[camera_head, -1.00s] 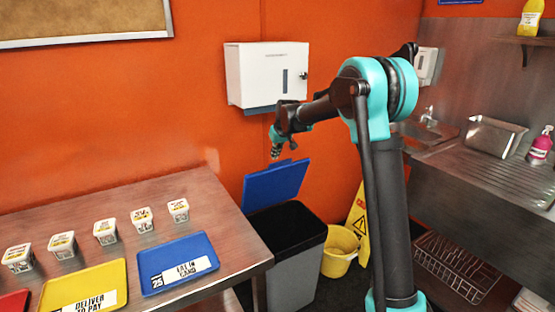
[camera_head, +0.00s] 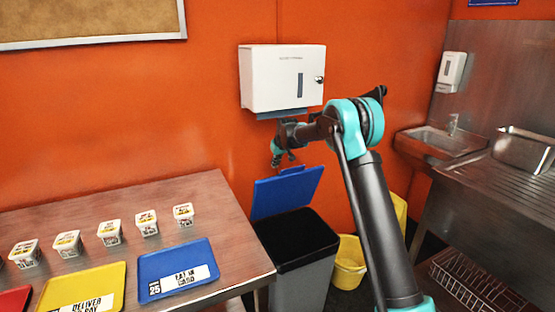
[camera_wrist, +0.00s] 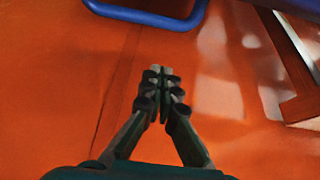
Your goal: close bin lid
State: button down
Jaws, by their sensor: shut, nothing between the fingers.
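The bin (camera_head: 305,275) is grey with a black rim and stands on the floor right of the steel table. Its blue lid (camera_head: 287,192) is open, tilted up at the back of the bin near the orange wall. My gripper (camera_head: 284,163) is just above the lid's top edge, pointing down, and looks apart from it. In the wrist view my gripper (camera_wrist: 160,72) is shut and empty, in front of the orange wall. A blue rounded edge, likely the lid (camera_wrist: 150,18), shows at the top of that view.
A white dispenser (camera_head: 281,78) hangs on the wall just above my gripper. A yellow bucket (camera_head: 348,262) stands right of the bin. The steel table (camera_head: 215,208) at left holds several small tubs and a blue tray (camera_head: 160,262). A steel sink (camera_head: 440,143) is at right.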

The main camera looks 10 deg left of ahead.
jog(key=s, duration=0.1)
jog(key=s+d+f, duration=0.1)
jog(key=s+d, duration=0.1)
jog(key=shift+f, duration=0.3)
dwell(0.3)
